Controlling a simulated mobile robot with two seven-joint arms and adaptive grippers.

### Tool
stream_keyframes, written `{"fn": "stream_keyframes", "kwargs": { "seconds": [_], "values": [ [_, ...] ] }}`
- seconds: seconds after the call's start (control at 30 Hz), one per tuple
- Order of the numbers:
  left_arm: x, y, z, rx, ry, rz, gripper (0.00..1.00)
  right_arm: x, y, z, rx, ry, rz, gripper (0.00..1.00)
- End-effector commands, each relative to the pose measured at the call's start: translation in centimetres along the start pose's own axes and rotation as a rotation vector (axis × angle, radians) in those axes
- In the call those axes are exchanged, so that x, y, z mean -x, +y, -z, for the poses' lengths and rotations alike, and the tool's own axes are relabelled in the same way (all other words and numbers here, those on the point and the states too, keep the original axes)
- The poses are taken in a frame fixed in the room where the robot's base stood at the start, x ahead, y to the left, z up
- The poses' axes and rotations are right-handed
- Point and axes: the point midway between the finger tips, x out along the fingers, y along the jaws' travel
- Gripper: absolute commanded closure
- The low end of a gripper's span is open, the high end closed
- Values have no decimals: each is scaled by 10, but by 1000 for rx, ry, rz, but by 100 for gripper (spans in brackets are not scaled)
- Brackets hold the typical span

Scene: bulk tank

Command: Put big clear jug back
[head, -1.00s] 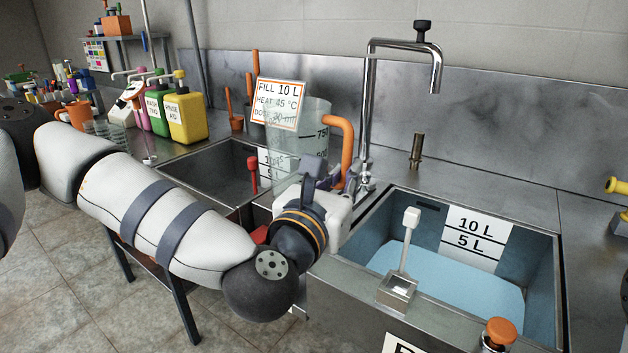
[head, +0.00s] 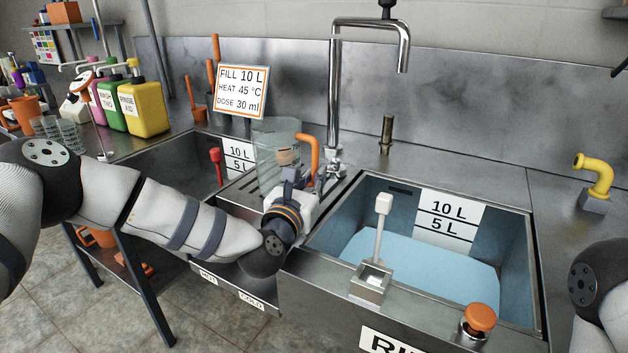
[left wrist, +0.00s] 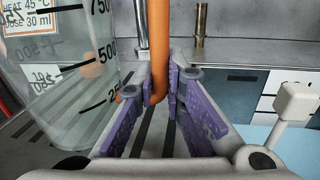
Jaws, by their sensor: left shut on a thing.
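The big clear jug (head: 277,150) is upright over the ridged drainer strip between the two sinks, with its orange handle (head: 313,150) on the right. In the left wrist view the jug (left wrist: 65,80) fills the left side, with black volume marks such as 500. My left gripper (head: 298,188) is at the handle, and its purple-padded fingers (left wrist: 160,95) are shut on the orange handle (left wrist: 158,45). The jug's base looks at or very near the drainer (head: 243,190); I cannot tell if it touches. My right gripper is not in view; only part of my right arm shows at the right edge.
The right sink (head: 345,240) holds blue water. A chrome tap (head: 334,100) stands behind the jug. A sign (head: 241,92) and soap bottles (head: 143,105) stand left. A white lever (head: 381,225) and an orange knob (head: 480,317) are at the front edge. A yellow pipe (head: 595,175) is right.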

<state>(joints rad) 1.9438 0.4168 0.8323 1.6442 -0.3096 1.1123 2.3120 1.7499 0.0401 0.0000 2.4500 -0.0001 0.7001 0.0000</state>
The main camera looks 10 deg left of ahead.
Motion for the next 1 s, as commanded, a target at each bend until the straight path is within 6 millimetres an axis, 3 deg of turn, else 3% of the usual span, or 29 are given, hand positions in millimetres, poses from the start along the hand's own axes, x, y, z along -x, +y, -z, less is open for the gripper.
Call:
{"fn": "stream_keyframes", "kwargs": {
  "seconds": [0.37, 0.4, 0.47, 0.5, 0.83, 1.0],
  "values": [
    [0, 0, 10, 1, 0, -1, 100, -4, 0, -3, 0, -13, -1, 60],
    [0, 0, 9, 1, 0, -1, 85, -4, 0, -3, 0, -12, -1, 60],
    [0, 0, 8, 1, -1, -1, 71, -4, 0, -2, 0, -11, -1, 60],
    [0, 0, 8, 1, -1, -1, 69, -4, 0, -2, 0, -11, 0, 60],
    [0, 0, 0, -1, -7, -1, 69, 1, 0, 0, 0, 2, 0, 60],
    [28, 0, -1, 1, -5, 0, 69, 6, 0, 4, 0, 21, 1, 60]
  ]
}}
